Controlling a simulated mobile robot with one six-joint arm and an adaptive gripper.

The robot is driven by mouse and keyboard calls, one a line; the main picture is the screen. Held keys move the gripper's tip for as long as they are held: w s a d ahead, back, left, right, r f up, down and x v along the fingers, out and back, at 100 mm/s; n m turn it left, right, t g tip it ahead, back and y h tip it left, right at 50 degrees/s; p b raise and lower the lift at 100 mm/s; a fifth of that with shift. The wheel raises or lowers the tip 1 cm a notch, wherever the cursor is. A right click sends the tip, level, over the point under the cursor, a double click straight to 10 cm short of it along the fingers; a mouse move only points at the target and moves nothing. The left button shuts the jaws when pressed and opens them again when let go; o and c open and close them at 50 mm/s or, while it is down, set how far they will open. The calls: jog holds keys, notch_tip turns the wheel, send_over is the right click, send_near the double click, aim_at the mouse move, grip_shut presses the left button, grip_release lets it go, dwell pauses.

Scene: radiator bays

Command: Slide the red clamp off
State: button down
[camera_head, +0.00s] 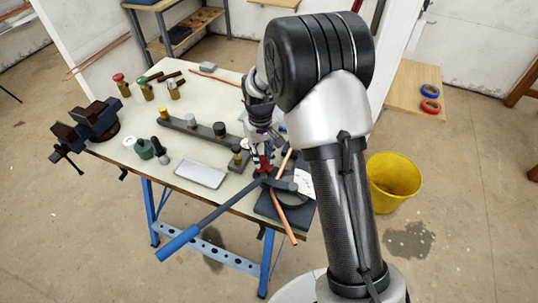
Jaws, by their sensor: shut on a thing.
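The red clamp (264,167) is a small red piece at the right end of the workbench (215,120). It sits by a pipe bender with a long blue-handled lever (178,243). My gripper (261,156) points down over it, with its fingers shut on the red clamp. The arm and the fingers hide part of the clamp, so its exact fit on the bender cannot be seen. A copper pipe (284,218) runs through the bender beside it.
A vice (96,118) is at the bench's left. A grey tray (201,173), a bar with several fittings (195,128) and loose valves stand on the bench. A yellow bucket (394,180) is on the floor at right. A wooden board (415,88) holds red and blue rings.

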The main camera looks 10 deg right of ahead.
jog(key=c, duration=1.5)
grip_release()
jog(key=shift+w+a, duration=0.15)
jog(key=shift+a, duration=0.1)
jog(key=shift+o, duration=0.9)
jog(key=shift+d, duration=0.1)
notch_tip(320, 180, up, 12)
